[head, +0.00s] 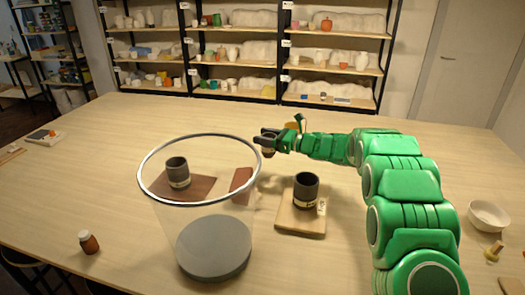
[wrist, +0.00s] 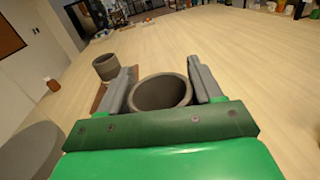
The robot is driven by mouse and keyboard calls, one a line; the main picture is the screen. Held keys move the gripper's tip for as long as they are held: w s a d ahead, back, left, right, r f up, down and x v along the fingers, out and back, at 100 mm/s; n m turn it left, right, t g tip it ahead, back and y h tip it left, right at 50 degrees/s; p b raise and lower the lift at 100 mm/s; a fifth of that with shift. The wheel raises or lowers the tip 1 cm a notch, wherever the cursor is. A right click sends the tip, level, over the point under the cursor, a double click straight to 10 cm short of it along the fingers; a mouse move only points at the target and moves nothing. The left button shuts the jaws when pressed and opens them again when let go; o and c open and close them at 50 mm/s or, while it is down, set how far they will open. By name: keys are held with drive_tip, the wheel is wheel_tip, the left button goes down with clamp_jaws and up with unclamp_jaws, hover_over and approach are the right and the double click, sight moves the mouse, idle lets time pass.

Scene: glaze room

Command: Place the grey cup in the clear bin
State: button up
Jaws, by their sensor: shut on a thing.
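The clear bin (head: 151,188) stands on the table, a transparent tapering tub with a pale rim and grey base. My gripper (head: 267,142) is beyond the bin's right rim, outside it. In the wrist view my gripper (wrist: 162,82) is shut on a grey cup (wrist: 162,93), held upright with its open mouth showing. In the head view the held cup is mostly hidden by the fingers. A similar dark grey cup (head: 178,170) shows through the bin's wall, on a brown board (head: 203,186); it also shows in the wrist view (wrist: 106,67). Another dark grey cup (head: 306,188) stands on a light wooden board (head: 300,222).
A reddish-brown block (head: 242,184) lies behind the bin's right side. A brown bottle (head: 89,242) stands left of the bin. A white bowl (head: 489,216) is at the far right.

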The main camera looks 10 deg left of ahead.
drive_tip(key=shift+w+a+f, duration=0.3)
drive_tip(key=shift+w+f, duration=0.35)
drive_tip(key=shift+f, duration=0.75)
drive_tip(key=shift+w+a+f, duration=0.3)
drive_tip(key=shift+w+f, duration=0.4)
drive_tip(key=shift+f, duration=0.65)
drive_tip(key=shift+w+a+f, duration=0.3)
drive_tip(key=shift+w+f, duration=0.35)
drive_tip(key=shift+f, duration=0.75)
drive_tip(key=shift+f, duration=0.1)
drive_tip(key=o, duration=1.1)
drive_tip(key=shift+o, duration=0.2)
drive_tip(key=d, duration=0.4)
drive_tip(key=s+d, duration=0.1)
drive_tip(key=d, duration=0.7)
drive_tip(key=shift+s, duration=0.3)
